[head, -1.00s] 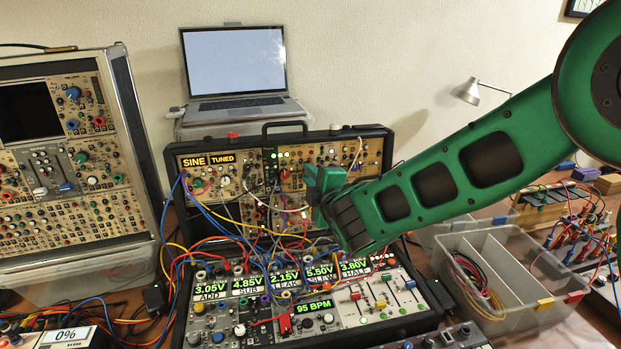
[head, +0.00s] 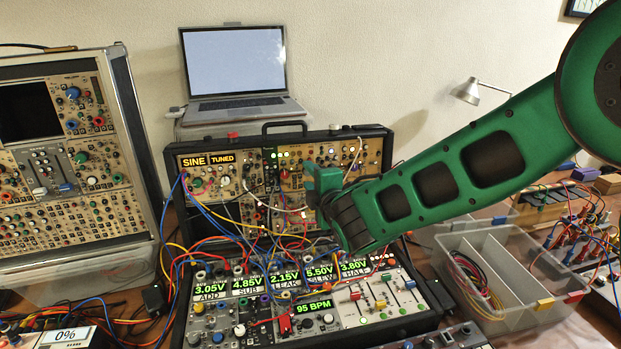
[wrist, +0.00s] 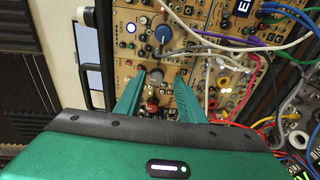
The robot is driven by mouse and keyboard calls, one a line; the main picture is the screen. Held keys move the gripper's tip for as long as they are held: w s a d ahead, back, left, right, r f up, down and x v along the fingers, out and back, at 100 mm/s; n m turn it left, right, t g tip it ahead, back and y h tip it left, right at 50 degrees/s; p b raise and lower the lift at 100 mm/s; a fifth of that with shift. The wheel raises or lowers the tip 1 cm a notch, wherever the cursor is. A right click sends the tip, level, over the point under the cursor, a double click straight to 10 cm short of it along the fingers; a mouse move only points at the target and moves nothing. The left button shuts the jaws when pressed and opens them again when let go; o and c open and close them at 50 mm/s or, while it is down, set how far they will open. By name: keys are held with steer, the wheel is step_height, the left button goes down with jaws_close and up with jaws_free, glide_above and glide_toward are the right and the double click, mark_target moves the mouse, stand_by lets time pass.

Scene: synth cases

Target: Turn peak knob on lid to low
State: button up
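The open case's lid (head: 385,148) stands upright at the back, its tan panels full of knobs and patch cables. My gripper (head: 318,180) is at the right half of this lid, its teal fingers pointing at the panel. In the wrist view my gripper (wrist: 160,74) is open, fingers apart, with a grey knob (wrist: 154,74) between the tips. I cannot tell whether the fingers touch it. A red knob (wrist: 152,105) shows lower between the fingers, and a large blue knob (wrist: 163,35) lies beyond the tips. No label reading peak is legible.
Patch cables (wrist: 225,45) cross the panel right of the fingers in the wrist view. The case's lower half (head: 375,318) lies below with sliders and green displays. A laptop (head: 235,70) stands behind. A clear divided bin (head: 515,265) is at the right.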

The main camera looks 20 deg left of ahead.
steer(key=shift+r, duration=0.15)
steer(key=shift+s+d+r, duration=0.1)
steer(key=shift+s+d, duration=0.15)
steer(key=shift+s, duration=0.15)
steer(key=f+v, duration=0.1)
steer(key=v, duration=0.8)
steer(key=shift+s+d+r, duration=0.25)
steer(key=shift+d+r, duration=0.1)
steer(key=shift+r, duration=0.15)
